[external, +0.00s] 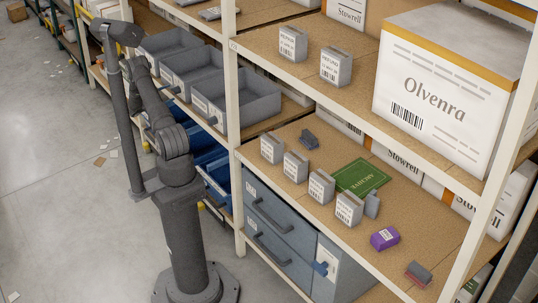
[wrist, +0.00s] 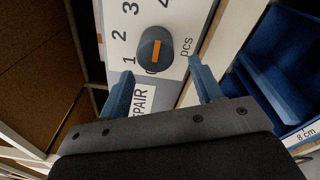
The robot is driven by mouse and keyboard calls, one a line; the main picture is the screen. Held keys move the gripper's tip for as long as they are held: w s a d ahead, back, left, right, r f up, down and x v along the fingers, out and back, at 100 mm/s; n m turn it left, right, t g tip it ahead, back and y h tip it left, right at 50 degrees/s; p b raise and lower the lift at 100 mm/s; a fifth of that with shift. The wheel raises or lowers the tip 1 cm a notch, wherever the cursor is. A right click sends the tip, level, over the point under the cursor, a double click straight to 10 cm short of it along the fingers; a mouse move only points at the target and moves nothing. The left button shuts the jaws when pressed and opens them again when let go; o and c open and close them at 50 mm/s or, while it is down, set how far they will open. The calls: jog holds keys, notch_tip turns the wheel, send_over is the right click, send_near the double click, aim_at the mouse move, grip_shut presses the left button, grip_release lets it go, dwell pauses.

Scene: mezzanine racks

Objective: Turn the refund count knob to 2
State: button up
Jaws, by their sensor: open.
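A dark grey round knob (wrist: 149,51) with an orange mark shows in the wrist view on a white panel (wrist: 199,12). Printed digits 1, 2, 3 and 4 run beside it, with "pcs" to its right. The orange mark's lower end points toward a digit partly hidden by the knob. A label (wrist: 141,101) below reads "PAIR", its start hidden behind a finger; I see no refund label in this view. My gripper (wrist: 160,82) is open, its blue-grey fingers apart below the knob, with nothing between them except the panel behind. I cannot make out the knob in the external view.
Blue bins (wrist: 262,62) lie right of the panel, and brown shelf boards (wrist: 40,60) to its left. In the external view, grey bins (external: 248,105), small labelled boxes (external: 321,186), a green mat (external: 362,177) and a purple box (external: 384,239) stand on the racks. The floor left is mostly clear.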

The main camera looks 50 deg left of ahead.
jog(key=s+d+f+n+g, duration=0.1)
jog(key=s+d+f+n, duration=0.4)
jog(key=s+d+n, duration=0.4)
jog(key=n+t, duration=0.1)
jog(key=n, duration=1.1)
send_near(209, 123)
jog(key=shift+h, duration=0.4)
jog(key=shift+w+a, duration=0.15)
jog(key=shift+w, duration=1.65)
jog(key=shift+w+a, duration=0.15)
jog(key=shift+w, duration=1.6)
jog(key=shift+w+a, duration=0.15)
jog(key=shift+w, duration=1.65)
jog(key=c, duration=1)
